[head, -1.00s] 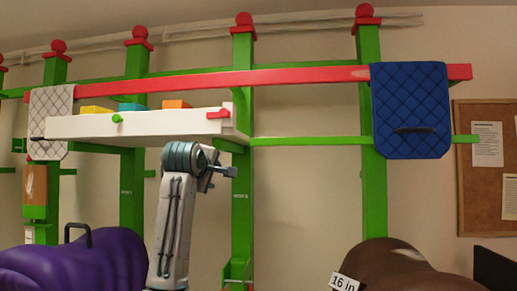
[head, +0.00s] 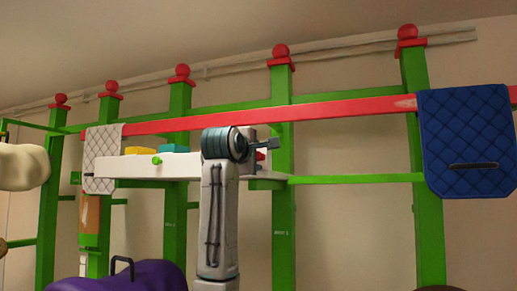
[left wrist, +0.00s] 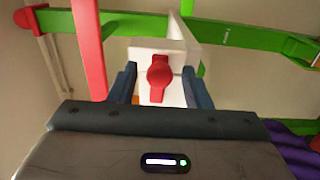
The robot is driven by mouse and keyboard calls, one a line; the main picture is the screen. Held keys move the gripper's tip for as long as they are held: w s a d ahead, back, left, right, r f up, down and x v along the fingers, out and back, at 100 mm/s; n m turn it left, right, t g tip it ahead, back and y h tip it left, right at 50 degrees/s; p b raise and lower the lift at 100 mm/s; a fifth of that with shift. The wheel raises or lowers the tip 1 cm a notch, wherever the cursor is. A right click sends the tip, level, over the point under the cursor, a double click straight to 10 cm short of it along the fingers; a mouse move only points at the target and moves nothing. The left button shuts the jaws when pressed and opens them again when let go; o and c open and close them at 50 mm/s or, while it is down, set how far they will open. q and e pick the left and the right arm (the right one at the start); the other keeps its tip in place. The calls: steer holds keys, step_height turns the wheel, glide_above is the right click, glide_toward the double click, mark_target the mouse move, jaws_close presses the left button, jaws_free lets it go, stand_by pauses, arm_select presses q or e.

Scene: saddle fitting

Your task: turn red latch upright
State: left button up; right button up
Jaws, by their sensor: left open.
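The red latch (left wrist: 160,74) is on the end of the white tray (left wrist: 146,52). In the left wrist view it lies parallel to the red rail and across the green post's line, so it is sideways. In the head view the latch (head: 261,155) shows only as a small red bit behind my gripper, by the right end of the tray (head: 131,168). My left gripper (head: 273,143) is open. In the left wrist view its fingers stand on either side of the latch, with gaps; whether they are level with it in depth I cannot tell. My right gripper is not in view.
The long red rail (head: 330,108) runs above the tray on green posts (head: 283,220). A blue quilted pad (head: 468,140) hangs at right, a pale pad (head: 101,150) at left. Yellow (head: 140,150) and teal (head: 174,148) blocks sit in the tray. A purple saddle form (head: 150,276) stands below.

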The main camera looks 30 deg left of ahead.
arm_select(q)
steer(key=shift+x, duration=0.85)
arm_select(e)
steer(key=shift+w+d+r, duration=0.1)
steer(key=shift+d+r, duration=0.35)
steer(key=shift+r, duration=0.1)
arm_select(q)
steer(key=shift+c, duration=0.4)
